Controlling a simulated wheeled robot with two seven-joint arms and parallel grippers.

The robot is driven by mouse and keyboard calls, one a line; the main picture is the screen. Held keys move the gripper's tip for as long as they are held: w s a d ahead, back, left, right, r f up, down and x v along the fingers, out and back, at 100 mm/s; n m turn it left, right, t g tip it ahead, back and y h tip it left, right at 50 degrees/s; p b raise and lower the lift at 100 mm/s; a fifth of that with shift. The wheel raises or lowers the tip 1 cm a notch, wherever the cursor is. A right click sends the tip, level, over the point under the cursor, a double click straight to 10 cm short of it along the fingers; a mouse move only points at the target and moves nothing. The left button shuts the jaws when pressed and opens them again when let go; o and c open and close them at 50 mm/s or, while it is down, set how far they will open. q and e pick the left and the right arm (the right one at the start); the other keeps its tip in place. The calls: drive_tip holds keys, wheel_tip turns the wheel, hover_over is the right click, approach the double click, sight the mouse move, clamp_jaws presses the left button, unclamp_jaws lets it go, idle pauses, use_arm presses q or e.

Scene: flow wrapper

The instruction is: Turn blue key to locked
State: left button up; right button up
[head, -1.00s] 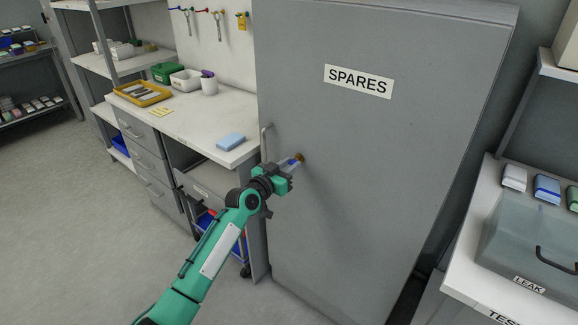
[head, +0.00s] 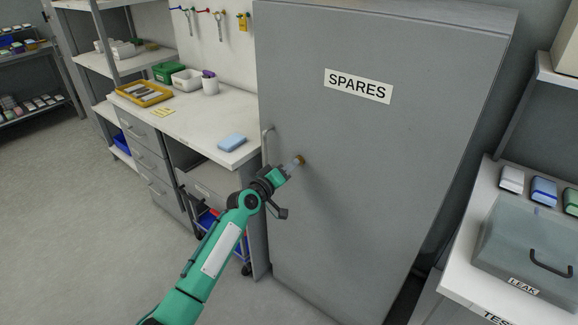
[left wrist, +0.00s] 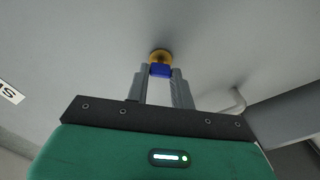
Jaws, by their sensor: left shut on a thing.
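The blue key (left wrist: 160,70) sits at the brass lock (left wrist: 159,56) on the door of the grey SPARES cabinet (head: 400,140). In the left wrist view my left gripper (left wrist: 160,76) is shut on the key, one finger on each side of it. In the head view my left gripper (head: 293,166) reaches in from the lower left to the brass lock (head: 301,160), and its fingers mostly hide the key. My right gripper is not in view.
A door handle (head: 266,143) is at the cabinet's left edge, close to the gripper; it also shows in the wrist view (left wrist: 238,100). A white workbench (head: 190,115) with a blue sponge-like block (head: 231,141) stands left. A LEAK box (head: 530,250) stands on the right bench.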

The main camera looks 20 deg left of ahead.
use_arm(q)
drive_tip(key=shift+f+n+p, duration=0.1)
drive_tip(key=shift+n+p, duration=0.95)
drive_tip(key=shift+n, duration=3.05)
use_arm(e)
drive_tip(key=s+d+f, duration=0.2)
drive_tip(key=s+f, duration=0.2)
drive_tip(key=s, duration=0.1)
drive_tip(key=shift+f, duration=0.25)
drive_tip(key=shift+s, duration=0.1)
use_arm(q)
drive_tip(key=o, duration=1)
drive_tip(key=shift+a, duration=0.1)
drive_tip(key=v, duration=1.3)
drive_tip(key=shift+s+a, duration=0.1)
drive_tip(key=shift+s, duration=0.25)
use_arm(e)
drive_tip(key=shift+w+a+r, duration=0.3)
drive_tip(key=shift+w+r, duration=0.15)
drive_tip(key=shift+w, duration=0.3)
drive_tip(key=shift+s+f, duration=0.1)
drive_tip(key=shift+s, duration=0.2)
